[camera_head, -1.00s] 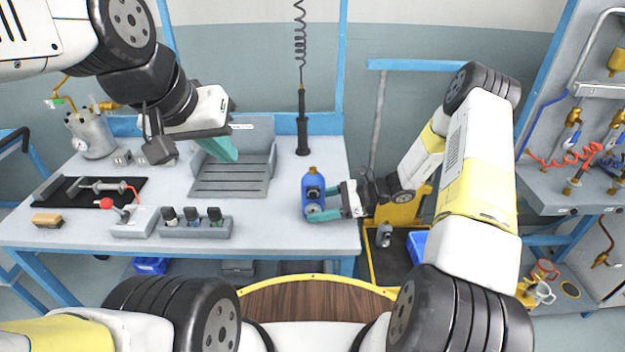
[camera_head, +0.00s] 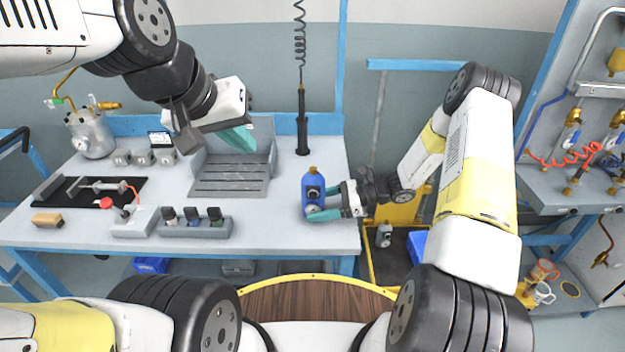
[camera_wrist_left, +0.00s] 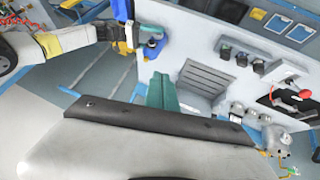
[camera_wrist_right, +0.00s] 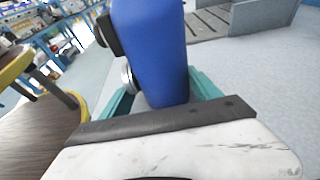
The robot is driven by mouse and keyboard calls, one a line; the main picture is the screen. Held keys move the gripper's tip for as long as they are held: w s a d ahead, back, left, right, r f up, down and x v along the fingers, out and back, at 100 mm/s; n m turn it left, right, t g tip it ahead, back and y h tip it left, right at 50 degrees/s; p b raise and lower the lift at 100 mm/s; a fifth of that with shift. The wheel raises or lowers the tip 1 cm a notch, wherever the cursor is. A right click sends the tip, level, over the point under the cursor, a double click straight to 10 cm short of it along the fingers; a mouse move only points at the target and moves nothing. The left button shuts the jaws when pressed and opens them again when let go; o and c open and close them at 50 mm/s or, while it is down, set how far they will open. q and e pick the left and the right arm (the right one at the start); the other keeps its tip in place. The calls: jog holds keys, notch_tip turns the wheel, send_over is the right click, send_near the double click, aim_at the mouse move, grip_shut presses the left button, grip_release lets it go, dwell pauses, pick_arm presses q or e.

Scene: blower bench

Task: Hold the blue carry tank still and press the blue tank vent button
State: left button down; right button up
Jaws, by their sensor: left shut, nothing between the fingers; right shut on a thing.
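The blue carry tank (camera_head: 316,183) stands upright near the front right of the bench, with a brass cap on top and a dark round part and a gauge on its side. My right gripper (camera_head: 325,204) is shut on the tank from the right, with its teal fingers around the lower body. The tank also fills the right wrist view (camera_wrist_right: 155,45). My left gripper (camera_head: 242,140) is shut and empty, raised above the slotted grey tray, left of and behind the tank. In the left wrist view the tank (camera_wrist_left: 153,48) shows beyond the teal fingers (camera_wrist_left: 163,88). I cannot pick out the vent button.
A slotted grey tray (camera_head: 205,182) stands at the bench's back. A block with several knobs (camera_head: 196,228) and a red-button box (camera_head: 132,219) lie to the left. A black coiled-cord tool (camera_head: 302,125) hangs behind the tank. Bench surface (camera_head: 270,225) left of the tank is clear.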

pick_arm(q)
jog(key=w+d+f+n+t+h, duration=0.1)
jog(key=w+d+f+n, duration=0.1)
jog(key=w+d+n, duration=0.35)
jog(key=w+d+f+n+t+h, duration=0.1)
jog(key=w+d+f+n+h, duration=0.15)
jog(key=w+d, duration=0.65)
jog(key=n+t+y, duration=0.1)
jog(key=n+y, duration=1.3)
jog(key=y, duration=0.1)
send_near(313, 195)
jog(key=s+a+f, duration=0.4)
jog(key=s+a, duration=0.1)
jog(key=w, duration=0.8)
jog(key=shift+w+f, duration=0.15)
jog(key=shift+w, duration=0.1)
